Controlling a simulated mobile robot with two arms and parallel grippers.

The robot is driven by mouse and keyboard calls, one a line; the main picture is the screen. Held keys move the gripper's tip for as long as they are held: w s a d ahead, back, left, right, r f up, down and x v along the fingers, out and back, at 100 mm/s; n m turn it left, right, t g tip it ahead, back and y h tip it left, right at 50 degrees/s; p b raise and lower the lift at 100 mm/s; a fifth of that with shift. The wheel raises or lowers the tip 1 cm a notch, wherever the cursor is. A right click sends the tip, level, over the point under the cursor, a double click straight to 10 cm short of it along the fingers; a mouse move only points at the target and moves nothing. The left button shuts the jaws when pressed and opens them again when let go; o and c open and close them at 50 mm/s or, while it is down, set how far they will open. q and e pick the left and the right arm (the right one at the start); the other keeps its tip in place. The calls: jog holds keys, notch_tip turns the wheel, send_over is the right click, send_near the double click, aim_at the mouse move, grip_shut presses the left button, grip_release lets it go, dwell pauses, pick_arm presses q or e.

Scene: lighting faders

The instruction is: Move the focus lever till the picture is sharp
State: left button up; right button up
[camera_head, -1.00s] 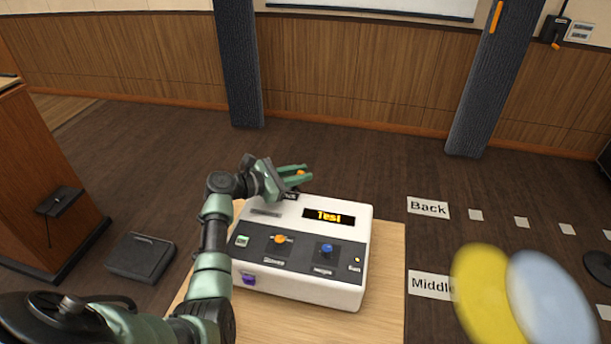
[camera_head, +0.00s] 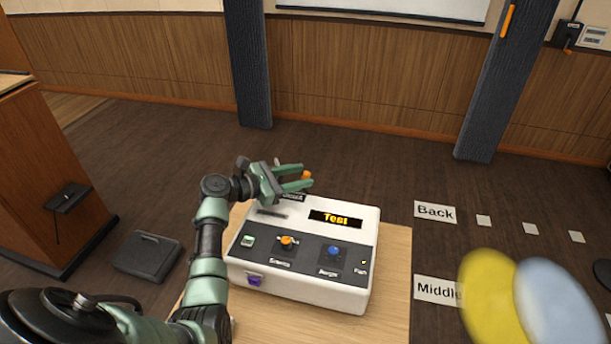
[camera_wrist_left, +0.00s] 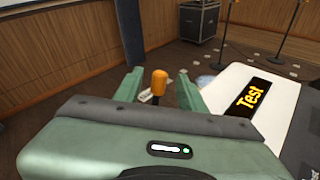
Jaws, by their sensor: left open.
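A white control box (camera_head: 295,290) with a dark panel stands on a light wooden table. Its display (camera_head: 335,218) reads "Test" in yellow letters. An orange-tipped lever (camera_head: 307,175) stands at the box's back edge; it also shows in the left wrist view (camera_wrist_left: 158,84). My left gripper (camera_head: 308,178) is open, with its green fingers on either side of the lever's orange tip. In the left wrist view the lever stands between the fingers (camera_wrist_left: 160,88), with gaps showing. Whether a finger touches it I cannot tell. My right gripper is not in view.
The box's panel has an orange knob (camera_head: 288,241), a blue knob (camera_head: 333,251) and a purple piece (camera_head: 254,281) on its front. Floor labels "Back" (camera_head: 435,213) and "Middle" (camera_head: 436,289) lie right of the table (camera_head: 398,270). Blurred yellow (camera_head: 487,300) and pale blue (camera_head: 555,305) discs fill the lower right.

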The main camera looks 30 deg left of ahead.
pick_arm(q)
jog(key=v, duration=0.5)
jog(key=shift+s+a, duration=0.1)
dwell(0.9)
